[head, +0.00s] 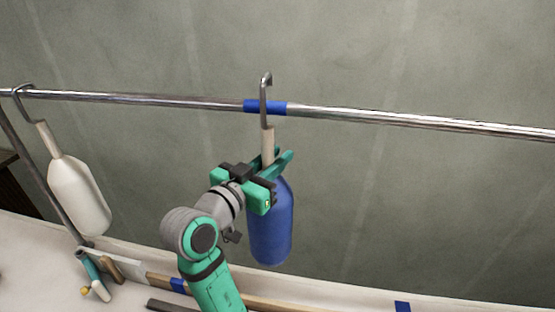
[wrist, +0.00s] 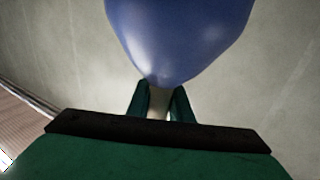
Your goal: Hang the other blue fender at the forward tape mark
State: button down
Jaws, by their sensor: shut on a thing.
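The blue fender (head: 269,230) hangs upright below the metal rail, with a beige neck (head: 267,146) and a grey metal hook (head: 264,90) on top. My gripper (head: 276,162) is shut on its neck, just above the blue body. In the wrist view the fender body (wrist: 178,35) fills the upper middle, and the fingers (wrist: 160,105) close around the neck. The hook's bend stands a little above the rail, its shank crossing in front of the blue tape mark (head: 250,105). I cannot tell whether the hook touches the rail.
A white fender (head: 78,195) hangs by its hook from the rail (head: 400,119) at the left. A deck below holds wooden strips, small tools (head: 93,276) and another blue tape piece (head: 402,307). The rail right of the tape is clear.

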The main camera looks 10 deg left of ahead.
jog(key=shift+w+d+f, duration=0.1)
jog(key=shift+w+f, duration=0.05)
jog(key=shift+f, duration=0.15)
jog(key=shift+s+f, duration=0.2)
jog(key=shift+f, duration=1)
jog(key=c, duration=1.5)
grip_release()
jog(key=shift+f, duration=0.1)
jog(key=v, duration=1.1)
jog(key=shift+w, duration=0.1)
